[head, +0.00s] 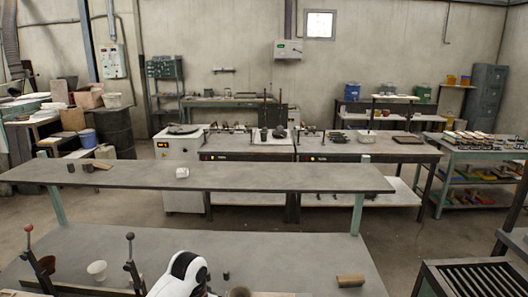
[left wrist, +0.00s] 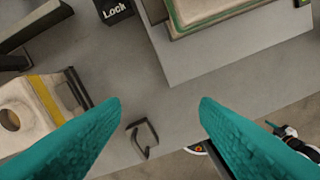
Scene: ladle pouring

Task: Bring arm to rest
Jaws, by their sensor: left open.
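In the left wrist view my left gripper (left wrist: 159,104) shows two teal fingers spread wide apart with nothing between them. A grey surface lies beyond the fingers. In the head view a white and black arm part of mine (head: 184,274) rises at the bottom middle, over the near grey table (head: 280,255). The left gripper's fingers cannot be made out there. My right gripper is in neither view.
On the near table are a white cup (head: 97,270), a black-knobbed lever (head: 132,262) and a brown cylinder (head: 350,281). The left wrist view shows a black bracket (left wrist: 142,139), a "Lock" block (left wrist: 114,11) and a beige holed block (left wrist: 20,125). A long shelf (head: 250,178) stands behind.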

